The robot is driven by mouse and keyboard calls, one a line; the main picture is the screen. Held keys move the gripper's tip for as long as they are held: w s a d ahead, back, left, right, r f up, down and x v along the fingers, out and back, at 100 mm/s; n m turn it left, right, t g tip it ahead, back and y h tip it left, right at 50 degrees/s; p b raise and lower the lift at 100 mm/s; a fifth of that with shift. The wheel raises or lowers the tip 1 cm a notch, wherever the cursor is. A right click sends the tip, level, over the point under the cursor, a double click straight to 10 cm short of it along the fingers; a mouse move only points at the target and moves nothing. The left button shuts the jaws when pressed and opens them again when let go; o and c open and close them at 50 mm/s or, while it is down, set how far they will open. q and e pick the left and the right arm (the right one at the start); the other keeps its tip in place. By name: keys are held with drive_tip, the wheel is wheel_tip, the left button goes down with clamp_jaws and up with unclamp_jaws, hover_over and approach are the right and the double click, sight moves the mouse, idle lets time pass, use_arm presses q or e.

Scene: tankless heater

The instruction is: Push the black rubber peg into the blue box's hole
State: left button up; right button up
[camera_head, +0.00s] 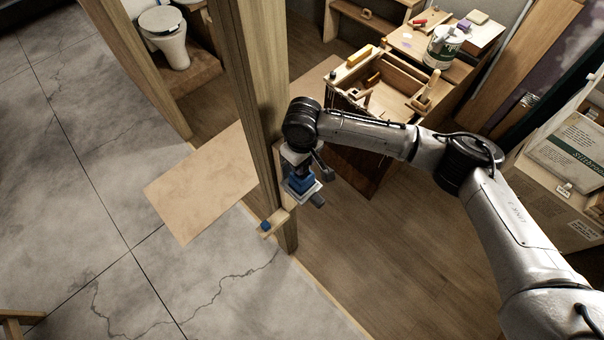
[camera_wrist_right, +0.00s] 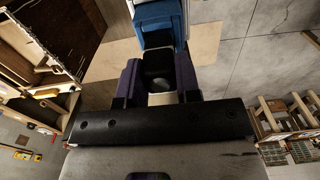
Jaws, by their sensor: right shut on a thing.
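The blue box (camera_head: 299,184) is on the side of a wooden post, with a pale plate around it. It also shows at the top of the right wrist view (camera_wrist_right: 169,33). My right gripper (camera_head: 301,169) is right at the box. In the right wrist view its purple fingers are shut on a black block-like thing, the rubber peg (camera_wrist_right: 158,69). The peg points toward the blue box and is close to it. The hole is hidden, so I cannot tell whether the peg is inside it. My left gripper is out of view.
The wooden post (camera_head: 262,80) stands right beside my right gripper. A small wooden ledge (camera_head: 279,219) with a blue piece on it sticks out below. A wooden workbench (camera_head: 450,62) with tools and a bucket (camera_head: 443,47) stands behind my right arm. Cardboard boxes (camera_head: 565,150) are at right.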

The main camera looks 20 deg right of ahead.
drive_tip(key=shift+f, duration=0.3)
drive_tip(key=shift+f, duration=0.35)
idle(0.5)
drive_tip(key=shift+f, duration=0.2)
drive_tip(key=o, duration=1.1)
drive_tip(key=shift+r, duration=0.25)
wheel_tip(320, 180, up, 13)
drive_tip(key=b, duration=0.3)
drive_tip(key=shift+r, duration=0.15)
